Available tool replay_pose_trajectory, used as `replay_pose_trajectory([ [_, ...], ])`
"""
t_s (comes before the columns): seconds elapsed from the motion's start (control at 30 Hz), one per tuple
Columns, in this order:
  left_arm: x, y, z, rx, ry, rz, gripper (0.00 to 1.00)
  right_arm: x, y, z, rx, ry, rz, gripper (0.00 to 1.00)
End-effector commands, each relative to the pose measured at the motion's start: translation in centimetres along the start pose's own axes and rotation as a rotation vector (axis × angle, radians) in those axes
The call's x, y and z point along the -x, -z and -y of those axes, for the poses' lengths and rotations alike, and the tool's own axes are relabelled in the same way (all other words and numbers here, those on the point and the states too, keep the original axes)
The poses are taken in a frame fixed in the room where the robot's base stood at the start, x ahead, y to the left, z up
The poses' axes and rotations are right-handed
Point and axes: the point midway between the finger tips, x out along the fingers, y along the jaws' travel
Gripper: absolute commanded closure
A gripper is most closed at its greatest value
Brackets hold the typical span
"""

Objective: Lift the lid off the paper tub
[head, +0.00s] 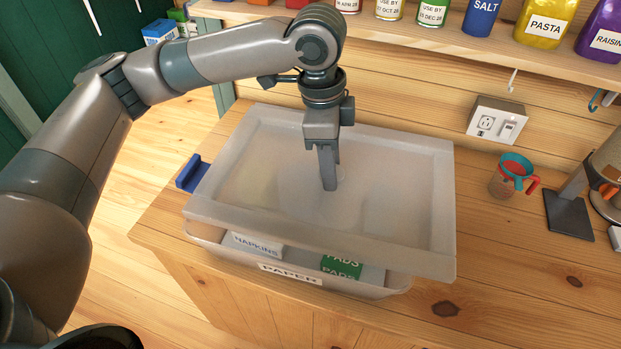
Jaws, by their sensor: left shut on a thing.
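The paper tub (385,292) is a pale translucent box on the wooden counter, with a label reading PAPER on its front. Its frosted lid (420,190) is over it, shifted to the right and apparently raised, with a gap along the front. Napkins (257,246) and a green pads pack (341,267) show below the lid's front edge. My left gripper (329,183) points down at the middle of the lid and is shut on its small clear handle, mostly hidden by the fingers. A blue clip (190,173) is at the lid's left side. My right gripper is out of view.
A measuring cup (507,178) and a dark stand (567,214) are on the counter at right. A wall socket (496,124) is behind. A shelf (430,38) with jars runs along the top. The counter's front right is clear.

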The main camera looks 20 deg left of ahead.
Motion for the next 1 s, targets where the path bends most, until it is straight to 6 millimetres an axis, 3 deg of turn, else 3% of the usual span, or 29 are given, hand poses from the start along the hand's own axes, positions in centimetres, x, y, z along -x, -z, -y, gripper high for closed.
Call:
replay_pose_trajectory([
  [0.2, 1.7, 4.4, 0.1, -0.002, 0.003, -0.002, 0.91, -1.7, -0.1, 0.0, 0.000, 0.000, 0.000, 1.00],
  [0.4, 2.9, 6.9, 0.1, -0.001, 0.001, -0.001, 0.91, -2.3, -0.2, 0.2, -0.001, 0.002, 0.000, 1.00],
  [0.6, 3.5, 7.9, 0.1, 0.000, 0.001, -0.001, 0.91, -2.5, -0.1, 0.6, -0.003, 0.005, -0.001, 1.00],
  [1.0, 3.5, 7.9, 0.1, 0.000, 0.000, -0.001, 0.91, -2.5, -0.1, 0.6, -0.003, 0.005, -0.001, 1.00],
])
